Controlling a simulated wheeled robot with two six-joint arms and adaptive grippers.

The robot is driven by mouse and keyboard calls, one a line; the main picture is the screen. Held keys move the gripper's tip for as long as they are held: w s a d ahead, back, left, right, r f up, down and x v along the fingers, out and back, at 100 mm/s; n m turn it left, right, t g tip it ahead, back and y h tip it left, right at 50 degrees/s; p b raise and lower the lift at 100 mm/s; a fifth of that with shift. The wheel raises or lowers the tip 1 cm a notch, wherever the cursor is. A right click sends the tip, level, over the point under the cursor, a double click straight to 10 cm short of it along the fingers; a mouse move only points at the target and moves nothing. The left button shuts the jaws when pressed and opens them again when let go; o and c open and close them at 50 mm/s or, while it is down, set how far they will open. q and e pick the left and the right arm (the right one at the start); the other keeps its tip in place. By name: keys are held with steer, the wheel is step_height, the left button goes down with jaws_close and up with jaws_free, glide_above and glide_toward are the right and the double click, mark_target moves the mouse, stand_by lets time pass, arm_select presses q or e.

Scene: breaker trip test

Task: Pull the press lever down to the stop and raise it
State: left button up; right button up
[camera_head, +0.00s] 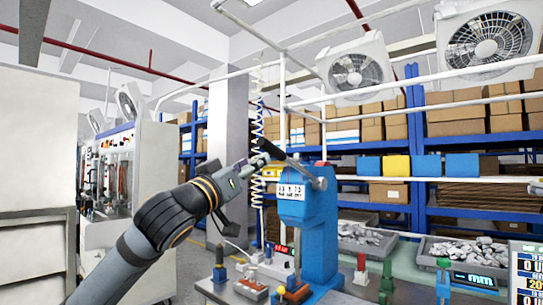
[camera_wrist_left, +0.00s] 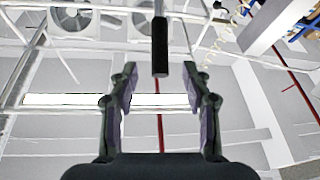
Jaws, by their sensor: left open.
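The blue press (camera_head: 308,222) stands on the bench right of centre in the head view. Its lever is a metal rod with a black grip (camera_head: 270,150), raised and slanting up to the left from the hub (camera_head: 319,183). My left gripper (camera_head: 250,165) is close to the grip. In the left wrist view the black grip (camera_wrist_left: 160,52) hangs from the top, its end lined up with the gap between the fingers of my open gripper (camera_wrist_left: 160,82). Clear space shows on both sides of the grip. My right gripper is not in view.
Small parts and coloured buttons (camera_head: 292,285) stand around the press base. Grey bins of metal parts (camera_head: 362,238) lie behind on the right. A digital display (camera_head: 474,281) stands at the lower right. A white cabinet (camera_head: 130,185) is at left.

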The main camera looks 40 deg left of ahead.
mark_target(268, 152)
arm_select(q)
steer(key=w+r+p, duration=0.2)
steer(key=p, duration=0.1)
steer(key=shift+w+r, duration=0.15)
steer(key=shift+w, duration=0.1)
steer(key=p+x, duration=0.1)
steer(key=x, duration=0.1)
steer(key=p+x, duration=0.3)
steer(key=p, duration=0.1)
steer(key=shift+w+a, duration=0.1)
steer(key=shift+w, duration=0.4)
steer(key=shift+w+p, duration=0.4)
steer(key=shift+w, duration=0.15)
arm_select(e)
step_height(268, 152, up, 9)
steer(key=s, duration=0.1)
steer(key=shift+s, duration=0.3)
arm_select(q)
jaws_close()
